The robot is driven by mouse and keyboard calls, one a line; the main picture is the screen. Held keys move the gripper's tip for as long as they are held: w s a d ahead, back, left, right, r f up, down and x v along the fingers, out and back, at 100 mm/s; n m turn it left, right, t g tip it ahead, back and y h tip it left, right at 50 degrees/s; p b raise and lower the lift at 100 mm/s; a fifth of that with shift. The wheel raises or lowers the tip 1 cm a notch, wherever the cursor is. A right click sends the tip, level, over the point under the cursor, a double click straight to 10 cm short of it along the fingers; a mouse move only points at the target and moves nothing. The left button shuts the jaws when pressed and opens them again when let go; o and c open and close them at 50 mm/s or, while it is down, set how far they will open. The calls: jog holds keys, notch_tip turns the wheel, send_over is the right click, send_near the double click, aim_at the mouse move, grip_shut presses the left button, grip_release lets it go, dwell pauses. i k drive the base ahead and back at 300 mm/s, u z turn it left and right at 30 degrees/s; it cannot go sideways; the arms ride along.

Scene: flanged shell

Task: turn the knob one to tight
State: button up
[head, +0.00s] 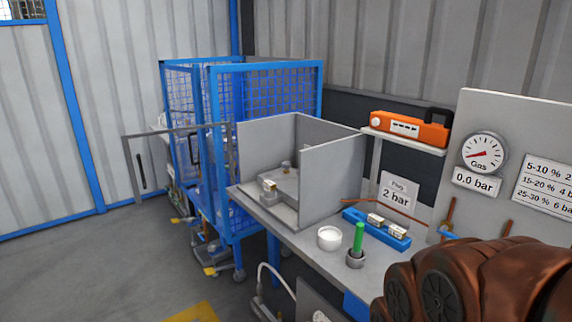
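A grey block (283,186) sits inside the grey panelled booth on the bench. A small knob-like part (287,166) stands on its top. A second small part with a pale label (269,187) stands at its front left. I cannot tell which of these is knob one, or how tight either is. My copper-brown arm fills the lower right corner. My gripper is outside the picture, so its state is hidden.
On the bench (318,259) stand a white cup (329,238), a green stick (359,237) in a grey holder, and a blue tray (360,221) with labelled parts. The booth's grey panel (332,183) separates them from the block. Blue mesh cages (266,95) stand behind. Open floor lies left.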

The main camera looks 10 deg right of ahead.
aim_at(286, 166)
jog(key=u, duration=0.3)
jog(key=i, duration=0.45)
jog(key=u, duration=0.8)
jog(key=i, duration=1.25)
jog(key=z, duration=0.5)
jog(key=i, duration=0.85)
jog(key=z, duration=0.6)
